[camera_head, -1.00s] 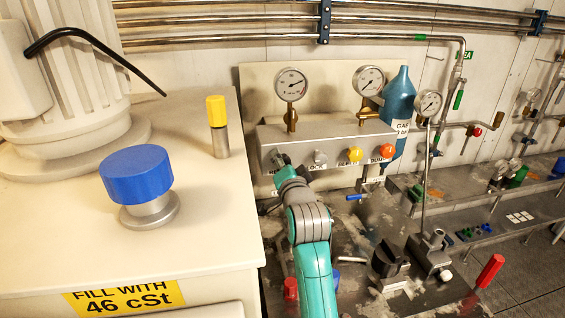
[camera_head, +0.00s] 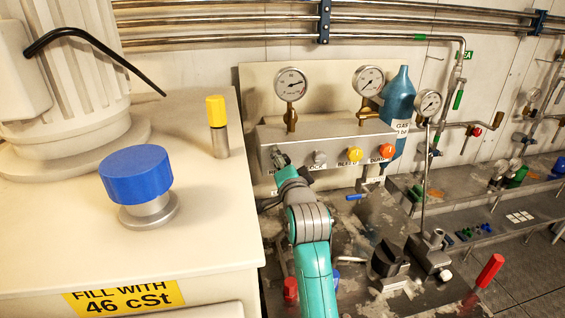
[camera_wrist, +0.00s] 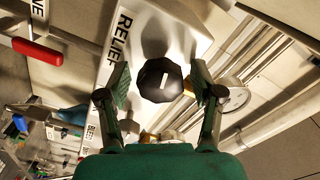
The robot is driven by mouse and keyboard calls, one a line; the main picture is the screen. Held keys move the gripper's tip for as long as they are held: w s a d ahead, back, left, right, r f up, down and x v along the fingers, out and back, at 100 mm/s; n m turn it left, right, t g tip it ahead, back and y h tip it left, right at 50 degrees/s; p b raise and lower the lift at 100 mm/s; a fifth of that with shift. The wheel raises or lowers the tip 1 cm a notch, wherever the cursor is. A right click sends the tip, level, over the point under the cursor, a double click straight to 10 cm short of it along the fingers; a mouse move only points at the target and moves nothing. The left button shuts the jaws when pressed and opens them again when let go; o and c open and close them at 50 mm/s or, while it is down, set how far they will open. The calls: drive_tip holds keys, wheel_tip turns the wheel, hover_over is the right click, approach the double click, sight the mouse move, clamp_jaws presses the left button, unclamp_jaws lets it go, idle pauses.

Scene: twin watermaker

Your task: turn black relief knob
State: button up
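The black relief knob (camera_wrist: 161,80) shows in the wrist view as a dark faceted knob with a white mark, on a pale panel (camera_wrist: 187,33) beside the printed word RELIEF (camera_wrist: 119,40). My gripper (camera_wrist: 160,88) is open, with one finger on each side of the knob. Gaps show between the pads and the knob. In the head view my gripper (camera_head: 279,158) is at the left end of the grey control box (camera_head: 325,133), and the relief knob is hidden behind it.
On the same box sit a grey knob (camera_head: 320,157), a yellow knob (camera_head: 355,154) and an orange knob (camera_head: 387,151). Gauges (camera_head: 291,84) stand above. A counter with a blue cap (camera_head: 136,174) is at left. A red-handled lever (camera_wrist: 38,51) shows in the wrist view.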

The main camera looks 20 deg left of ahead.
drive_tip(key=v, duration=1.2)
idle(0.3)
